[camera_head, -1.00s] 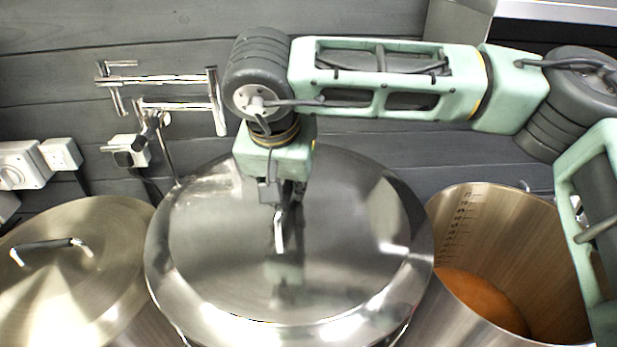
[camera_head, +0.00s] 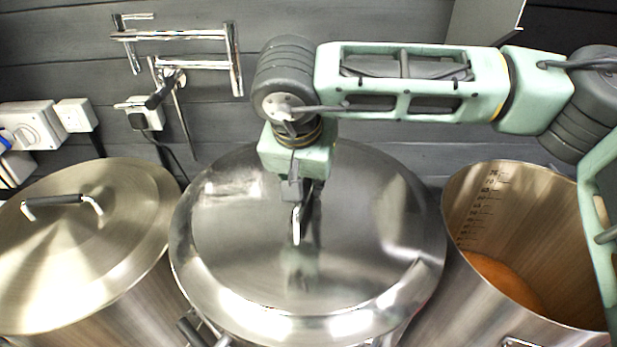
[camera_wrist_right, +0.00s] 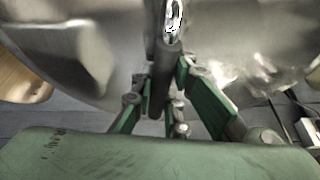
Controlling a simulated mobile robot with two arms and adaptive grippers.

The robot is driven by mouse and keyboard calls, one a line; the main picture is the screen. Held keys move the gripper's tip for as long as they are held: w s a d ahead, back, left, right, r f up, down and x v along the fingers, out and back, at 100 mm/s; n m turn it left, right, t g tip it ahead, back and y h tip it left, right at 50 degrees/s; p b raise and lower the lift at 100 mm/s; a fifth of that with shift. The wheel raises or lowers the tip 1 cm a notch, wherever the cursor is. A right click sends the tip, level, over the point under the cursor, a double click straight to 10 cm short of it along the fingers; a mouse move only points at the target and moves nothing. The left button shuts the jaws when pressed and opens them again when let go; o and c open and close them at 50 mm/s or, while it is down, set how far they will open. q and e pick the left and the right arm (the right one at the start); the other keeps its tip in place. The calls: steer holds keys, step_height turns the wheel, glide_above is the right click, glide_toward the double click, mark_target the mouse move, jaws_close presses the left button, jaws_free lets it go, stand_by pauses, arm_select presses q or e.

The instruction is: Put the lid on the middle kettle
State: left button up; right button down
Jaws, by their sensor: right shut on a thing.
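The lid (camera_head: 370,265) is a wide, shiny steel disc in the middle of the head view. My right gripper (camera_head: 298,192) is shut on its handle (camera_head: 297,225), with the arm coming in from the right above it. In the right wrist view the gripper (camera_wrist_right: 160,95) has its green fingers on either side of the dark handle bar (camera_wrist_right: 166,70). The lid covers nearly all of the middle kettle (camera_head: 222,341), whose front edge and side handle barely show below it. I cannot tell whether the lid touches the rim. My left gripper is out of view.
The left kettle (camera_head: 125,325) has its own lid (camera_head: 120,245) on, with a dark-grip handle. The right kettle (camera_head: 455,310) is open, with orange-brown liquid (camera_head: 500,282) inside. A wall tap (camera_head: 185,62) and sockets (camera_head: 75,115) are behind. The kettles stand close together.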

steer(key=shift+w+f, duration=0.1)
steer(key=shift+f, duration=0.1)
steer(key=c, duration=1.7)
jaws_free()
steer(key=shift+o, duration=0.3)
steer(key=shift+s+f, duration=0.2)
steer(key=v, duration=1.2)
steer(key=shift+r, duration=0.1)
